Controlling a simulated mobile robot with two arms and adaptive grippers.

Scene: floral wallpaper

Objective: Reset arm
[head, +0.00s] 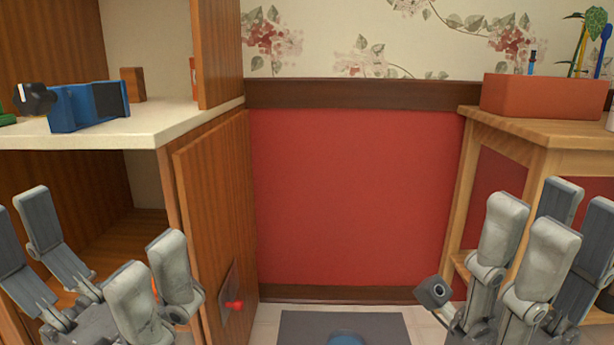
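My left gripper (85,235) is at the lower left, in front of the open lower part of a wooden cabinet (215,190). Its grey fingers are spread wide, with nothing seen between them. My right gripper (553,212) is at the lower right, in front of a wooden side table (553,128). Its fingers point up and stand apart, with nothing seen between them. The wrists and most of both arms are out of view or hidden behind the fingers.
A blue object (88,106) with a black knob lies on the cabinet's white shelf (140,132). A door with a red knob (235,304) stands beside my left gripper. A terracotta planter box (540,97) is on the side table. The space before the red wall panel (355,190) is clear.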

